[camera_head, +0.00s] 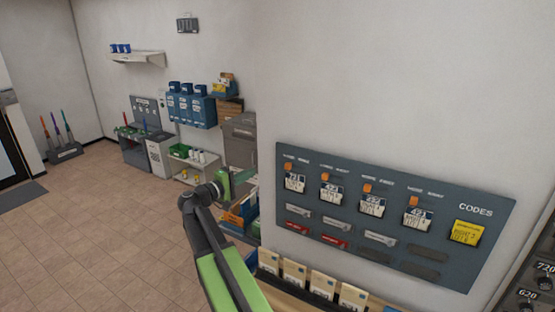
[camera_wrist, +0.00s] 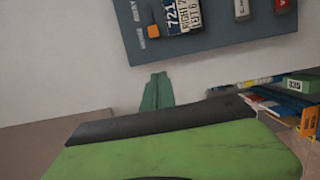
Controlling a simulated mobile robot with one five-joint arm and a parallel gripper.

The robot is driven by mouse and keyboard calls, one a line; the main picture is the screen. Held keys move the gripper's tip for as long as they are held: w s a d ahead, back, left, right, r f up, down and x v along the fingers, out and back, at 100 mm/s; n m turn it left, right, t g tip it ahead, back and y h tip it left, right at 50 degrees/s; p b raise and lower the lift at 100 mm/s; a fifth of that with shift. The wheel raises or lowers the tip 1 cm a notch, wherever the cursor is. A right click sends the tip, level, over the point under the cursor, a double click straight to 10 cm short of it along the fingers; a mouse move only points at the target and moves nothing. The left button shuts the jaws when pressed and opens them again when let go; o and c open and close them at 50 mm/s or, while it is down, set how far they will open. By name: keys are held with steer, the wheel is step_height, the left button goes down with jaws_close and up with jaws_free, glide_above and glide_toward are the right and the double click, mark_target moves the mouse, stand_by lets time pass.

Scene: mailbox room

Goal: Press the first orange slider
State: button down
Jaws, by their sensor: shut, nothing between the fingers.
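A dark grey panel (camera_head: 400,190) on the wall carries a row of several orange sliders, each above a numbered card. The first orange slider (camera_head: 288,167) is at the far left, above its card (camera_head: 295,182). In the wrist view, an orange slider (camera_wrist: 153,31) shows on the panel (camera_wrist: 200,50) beside a card reading 721 (camera_wrist: 172,17). My gripper (camera_wrist: 157,88) shows there as green fingers, shut and empty, below the panel's lower edge and apart from the slider. In the head view, my gripper (camera_head: 243,176) is left of the panel.
Below the panel stands a box of several envelopes (camera_head: 295,273). A yellow codes note (camera_head: 466,232) is at the panel's right. Blue wall boxes (camera_head: 190,108) and a shelf (camera_head: 190,163) stand behind my arm. The tiled floor (camera_head: 90,220) at left is clear.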

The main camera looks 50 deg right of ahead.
mark_target(288, 166)
steer(key=shift+f, duration=0.1)
steer(key=s+d, duration=0.1)
steer(key=d, duration=0.2)
steer(key=s+d, duration=0.1)
steer(key=d, duration=0.3)
steer(key=s+d, duration=0.1)
steer(key=d, duration=0.2)
steer(key=shift+s+d, duration=0.15)
steer(key=shift+d, duration=0.15)
steer(key=shift+s+d, duration=0.15)
steer(key=shift+s, duration=0.2)
steer(key=s, duration=0.3)
steer(key=s+d, duration=0.1)
steer(key=s, duration=0.1)
steer(key=shift+s+d, duration=0.2)
steer(key=shift+s, duration=0.2)
steer(key=shift+w, duration=0.15)
